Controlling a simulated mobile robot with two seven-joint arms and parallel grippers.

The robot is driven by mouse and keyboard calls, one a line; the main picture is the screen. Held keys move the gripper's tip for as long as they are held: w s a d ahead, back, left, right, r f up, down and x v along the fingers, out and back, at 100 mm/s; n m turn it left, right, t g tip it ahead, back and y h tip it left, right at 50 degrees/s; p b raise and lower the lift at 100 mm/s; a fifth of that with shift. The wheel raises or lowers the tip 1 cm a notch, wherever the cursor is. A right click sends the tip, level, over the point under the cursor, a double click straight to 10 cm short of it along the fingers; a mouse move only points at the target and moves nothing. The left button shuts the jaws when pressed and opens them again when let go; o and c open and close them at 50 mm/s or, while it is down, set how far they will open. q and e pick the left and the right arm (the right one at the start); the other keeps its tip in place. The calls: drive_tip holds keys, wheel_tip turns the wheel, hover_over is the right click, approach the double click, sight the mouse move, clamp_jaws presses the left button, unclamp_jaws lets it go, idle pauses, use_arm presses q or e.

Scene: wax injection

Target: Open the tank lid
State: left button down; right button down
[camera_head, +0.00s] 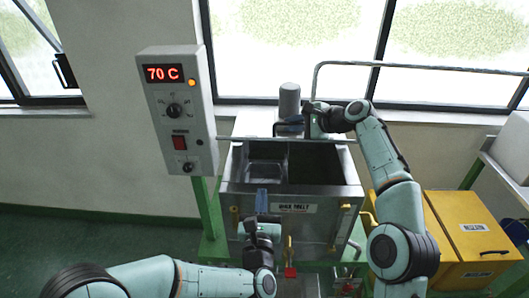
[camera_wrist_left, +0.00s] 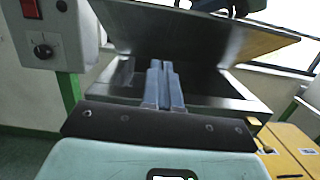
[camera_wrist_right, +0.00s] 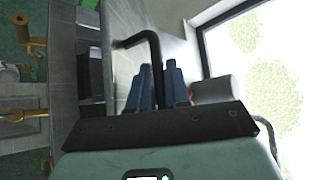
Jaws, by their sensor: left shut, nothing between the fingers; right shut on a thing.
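The metal tank (camera_head: 332,215) stands in the centre of the head view, with its divided interior showing. The tank lid (camera_head: 235,140) is raised and seen nearly edge-on at the tank's back; in the left wrist view the lid (camera_wrist_left: 200,40) slants up above the opening. My right gripper (camera_head: 310,108) is behind the lid, shut on its black handle, which shows in the right wrist view (camera_wrist_right: 153,45) running down between the fingers (camera_wrist_right: 159,88). My left gripper (camera_head: 262,200) is shut and empty, in front of the tank; its fingertips (camera_wrist_left: 162,68) are together.
A control box (camera_head: 178,110) reading 70 C stands at the left on a green post. A grey cylinder (camera_head: 289,102) rises behind the tank. Yellow boxes (camera_head: 470,238) stand at the right. A metal rail (camera_head: 420,69) runs before the windows.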

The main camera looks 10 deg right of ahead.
use_arm(q)
approach(264, 139)
drive_tip(key=w+d+f, duration=0.1)
drive_tip(key=w+f, duration=0.3)
drive_tip(key=shift+w+d+r, duration=0.15)
drive_tip(key=shift+w+r, duration=0.4)
drive_tip(key=shift+r, duration=0.4)
drive_tip(key=shift+w+d+r, duration=0.2)
drive_tip(key=shift+w+r, duration=0.35)
drive_tip(key=shift+r, duration=0.35)
drive_tip(key=shift+w+r, duration=0.4)
drive_tip(key=shift+r, duration=0.35)
use_arm(e)
drive_tip(key=shift+a, duration=0.1)
use_arm(q)
drive_tip(key=shift+w+a+r, duration=0.1)
drive_tip(key=shift+a+r, duration=0.1)
drive_tip(key=shift+r, duration=0.05)
use_arm(e)
drive_tip(key=shift+a, duration=0.2)
drive_tip(key=c, duration=1.2)
unclamp_jaws()
drive_tip(key=shift+s+d, duration=0.1)
use_arm(q)
drive_tip(key=shift+d, duration=0.15)
use_arm(e)
drive_tip(key=shift+d+f, duration=0.1)
drive_tip(key=shift+f, duration=0.05)
